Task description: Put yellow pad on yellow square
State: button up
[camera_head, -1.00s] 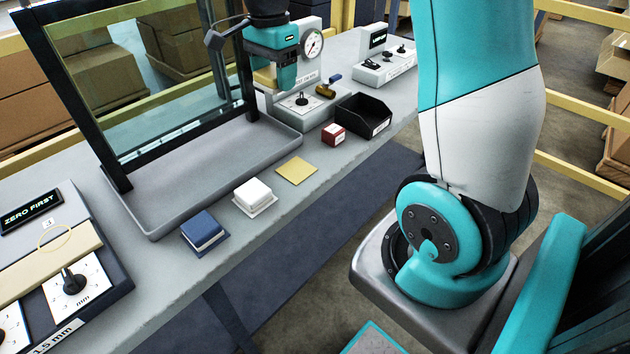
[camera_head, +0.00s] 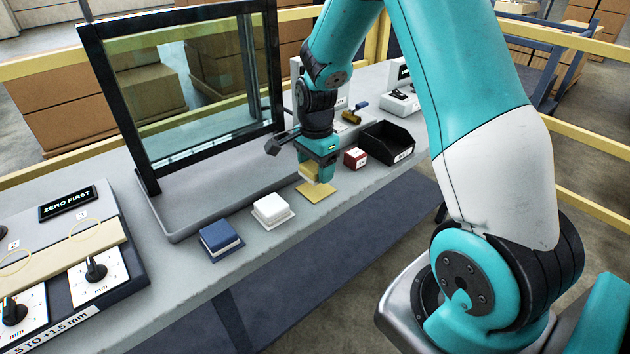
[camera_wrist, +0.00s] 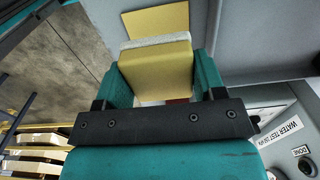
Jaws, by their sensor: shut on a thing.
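The yellow pad (camera_wrist: 158,72) is between the two teal fingers of my gripper (camera_head: 316,172). It has a white layer on one face. In the head view the pad (camera_head: 308,172) is partly hidden by the fingers and appears just above the yellow square (camera_head: 318,194). The yellow square lies flat on the bench near its front edge. In the wrist view part of the square (camera_wrist: 155,22) shows past the pad. I cannot tell whether the pad touches it.
A white pad (camera_head: 270,208) and a blue pad (camera_head: 219,236) sit left of the yellow square, a red block (camera_head: 355,157) to its right. Behind that is a black bin (camera_head: 385,145). A framed glass pane (camera_head: 200,90) stands in a grey tray (camera_head: 180,228) behind the pads.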

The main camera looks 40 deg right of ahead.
aim_at(316, 189)
jog(key=shift+f, duration=2)
jog(key=shift+f, duration=0.1)
jog(key=shift+f, duration=0.15)
jog(key=o, duration=0.7)
jog(key=shift+c, duration=0.2)
jog(key=shift+r, duration=0.2)
